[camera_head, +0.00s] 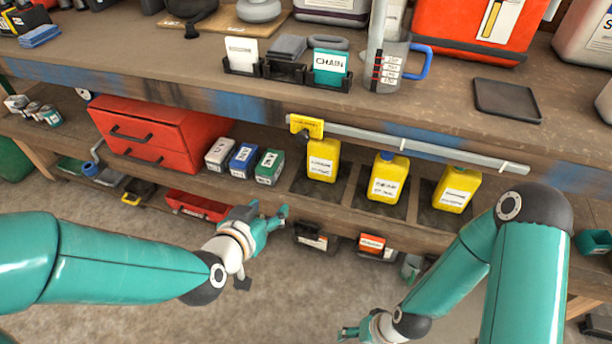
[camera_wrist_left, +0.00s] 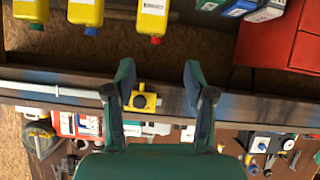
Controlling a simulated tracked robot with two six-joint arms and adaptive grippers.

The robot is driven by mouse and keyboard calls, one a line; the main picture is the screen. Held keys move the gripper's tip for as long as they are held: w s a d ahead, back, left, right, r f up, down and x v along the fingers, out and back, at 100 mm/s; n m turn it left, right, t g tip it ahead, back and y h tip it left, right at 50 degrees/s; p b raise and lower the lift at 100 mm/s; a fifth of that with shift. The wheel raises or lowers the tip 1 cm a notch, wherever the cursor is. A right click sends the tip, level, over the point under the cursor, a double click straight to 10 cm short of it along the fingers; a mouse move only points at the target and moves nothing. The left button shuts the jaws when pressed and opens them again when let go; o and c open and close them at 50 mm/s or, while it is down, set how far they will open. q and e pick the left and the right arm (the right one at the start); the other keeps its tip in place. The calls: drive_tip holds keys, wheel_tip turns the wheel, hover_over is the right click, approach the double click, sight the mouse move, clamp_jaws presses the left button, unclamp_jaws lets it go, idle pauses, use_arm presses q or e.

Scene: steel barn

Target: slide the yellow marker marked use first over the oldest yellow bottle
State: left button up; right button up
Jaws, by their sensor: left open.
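The yellow marker (camera_head: 306,125) sits at the left end of a grey rail (camera_head: 420,147) along the shelf's front edge, above and slightly left of the left yellow bottle (camera_head: 322,162). The middle bottle (camera_head: 388,180) has a blue cap and the right bottle (camera_head: 457,192) a green one. The left bottle's red cap (camera_wrist_left: 155,40) shows in the left wrist view. I cannot read the label dates. My left gripper (camera_head: 270,216) is open and empty, below and left of the marker, which also appears between its fingers in the wrist view (camera_wrist_left: 144,99). My right gripper (camera_head: 350,332) is low, its opening unclear.
A red drawer box (camera_head: 160,133) and several small boxes (camera_head: 243,160) stand left of the bottles. The bench top above holds a measuring jug (camera_head: 388,68) and a card holder (camera_head: 290,72). Bins (camera_head: 375,246) sit below the bottles. The rail front is clear.

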use_arm(q)
wheel_tip(320, 180, up, 3)
drive_tip(key=s+d+t+h+b, duration=0.1)
drive_tip(key=d+t+b, duration=0.15)
drive_tip(key=b, duration=0.25)
drive_tip(key=m+t+b, duration=0.1)
drive_tip(key=t+b, duration=0.2)
drive_tip(key=b, duration=0.2)
approach(302, 139)
drive_tip(key=shift+h, duration=0.3)
drive_tip(key=b+x, duration=0.2)
drive_tip(key=x, duration=0.7)
drive_tip(key=shift+w+a+f, duration=0.1)
drive_tip(key=shift+a+f, duration=0.05)
drive_tip(key=shift+f, duration=0.05)
use_arm(e)
wheel_tip(302, 139, down, 15)
